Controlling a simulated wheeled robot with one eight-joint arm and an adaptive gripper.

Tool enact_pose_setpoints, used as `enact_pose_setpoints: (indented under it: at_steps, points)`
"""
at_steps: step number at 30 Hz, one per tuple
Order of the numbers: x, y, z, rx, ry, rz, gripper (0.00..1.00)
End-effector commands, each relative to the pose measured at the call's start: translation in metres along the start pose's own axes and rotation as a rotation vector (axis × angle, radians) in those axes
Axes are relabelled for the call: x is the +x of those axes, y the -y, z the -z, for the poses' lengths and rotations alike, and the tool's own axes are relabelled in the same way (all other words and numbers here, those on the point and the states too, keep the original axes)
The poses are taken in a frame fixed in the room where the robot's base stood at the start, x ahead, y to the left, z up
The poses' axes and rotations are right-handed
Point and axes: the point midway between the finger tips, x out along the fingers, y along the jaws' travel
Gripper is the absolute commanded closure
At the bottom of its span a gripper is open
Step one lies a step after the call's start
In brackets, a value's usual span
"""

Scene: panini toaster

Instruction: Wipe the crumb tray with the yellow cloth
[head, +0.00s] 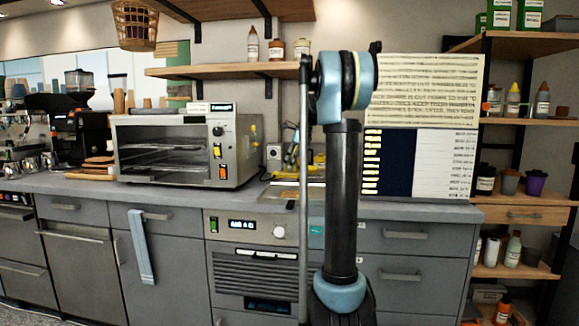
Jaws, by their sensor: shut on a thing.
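The crumb tray (273,195) lies flat on the counter, right of the toaster. It looks shallow and has yellowish-brown marks on it. My arm stands in front and hides its right part. My gripper (291,166) is small and dark in this view, just above the tray and partly behind my arm. It is shut on the yellow cloth (291,157), which shows as a small yellow patch. I cannot tell whether the cloth touches the tray.
A steel panini toaster (165,150) stands left of the tray. A wall socket (273,152) is behind. A wooden shelf (220,71) with bottles hangs above. A dark and white board (420,162) stands at the right. The counter (420,210) front edge is clear.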

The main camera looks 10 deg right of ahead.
Motion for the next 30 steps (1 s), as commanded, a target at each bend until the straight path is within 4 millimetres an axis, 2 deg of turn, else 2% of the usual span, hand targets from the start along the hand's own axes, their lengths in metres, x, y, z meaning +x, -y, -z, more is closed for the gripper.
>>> enact_pose_setpoints:
  at_steps: [5, 20, 30]
  points:
    - [0.012, 0.000, 0.004, 0.000, 0.001, 0.000, 1.00]
    - [0.063, 0.000, 0.025, 0.000, 0.001, 0.000, 1.00]
    - [0.051, 0.000, 0.058, 0.003, 0.001, 0.000, 1.00]
